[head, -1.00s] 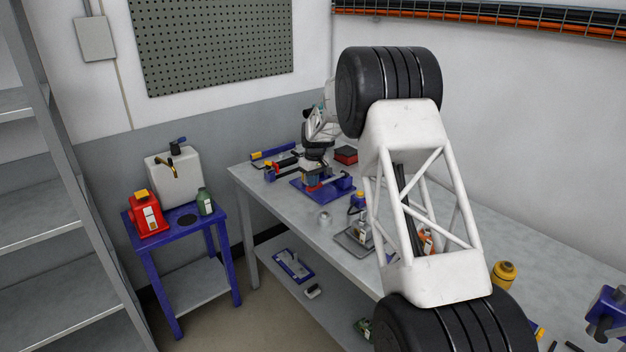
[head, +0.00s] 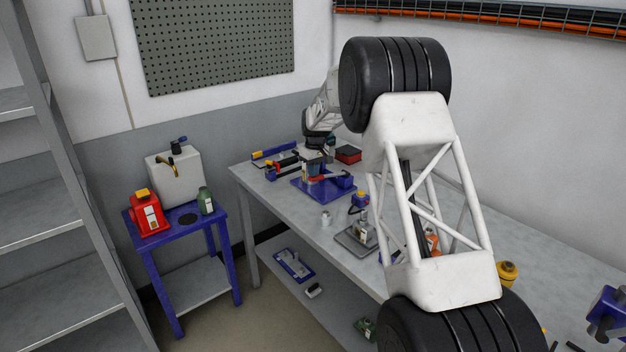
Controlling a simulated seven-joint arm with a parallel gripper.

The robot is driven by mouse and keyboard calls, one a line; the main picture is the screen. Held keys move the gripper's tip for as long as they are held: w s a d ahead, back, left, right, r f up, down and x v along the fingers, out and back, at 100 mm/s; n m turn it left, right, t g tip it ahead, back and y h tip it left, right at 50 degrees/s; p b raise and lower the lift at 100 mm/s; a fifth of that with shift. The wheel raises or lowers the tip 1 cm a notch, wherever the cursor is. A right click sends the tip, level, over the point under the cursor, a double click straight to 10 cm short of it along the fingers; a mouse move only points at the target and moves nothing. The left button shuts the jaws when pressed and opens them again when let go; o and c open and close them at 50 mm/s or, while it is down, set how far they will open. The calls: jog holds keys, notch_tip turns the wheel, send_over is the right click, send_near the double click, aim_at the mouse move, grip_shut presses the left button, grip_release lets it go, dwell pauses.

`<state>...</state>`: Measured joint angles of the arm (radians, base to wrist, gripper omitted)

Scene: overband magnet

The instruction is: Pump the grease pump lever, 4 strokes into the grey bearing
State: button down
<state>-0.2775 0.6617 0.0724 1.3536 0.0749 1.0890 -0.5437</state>
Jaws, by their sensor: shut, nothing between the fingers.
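My gripper (head: 318,158) is at the far left end of the workbench, low over a blue base plate (head: 335,196). The black hand shows, but its fingertips are small and blend with the parts on that plate, so contact is unclear. My own arm links hide much of the bench middle.
The workbench (head: 290,215) runs from the back left to the right. A blue side table (head: 176,229) carries a red can (head: 147,218), a whitish tank (head: 176,180) and a green bottle (head: 205,201).

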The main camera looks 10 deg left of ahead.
notch_tip(320, 180, up, 10)
dwell(0.5)
dwell(0.6)
jog(key=s+d+r+m+t, duration=0.1)
jog(key=s+d+r+m, duration=0.1)
jog(key=s+d+r, duration=0.65)
jog(key=s+d+r+m, duration=0.15)
jog(key=s+d, duration=0.35)
jog(key=s, duration=0.8)
jog(key=s+d+r+m+t, duration=0.1)
jog(key=s+d+r, duration=0.55)
jog(key=s, duration=0.45)
jog(key=s+d+f+m, duration=0.1)
jog(key=s+d+f, duration=0.2)
jog(key=s, duration=0.9)
jog(key=s+d+f+m, duration=0.2)
jog(key=s+d+f, duration=0.1)
jog(key=s, duration=0.9)
jog(key=s+d+f+m+t, duration=0.1)
jog(key=s+d+f, duration=0.2)
jog(key=s, duration=0.9)
jog(key=shift+s+d+m+h, duration=0.35)
jog(key=shift+s+d+h, duration=0.05)
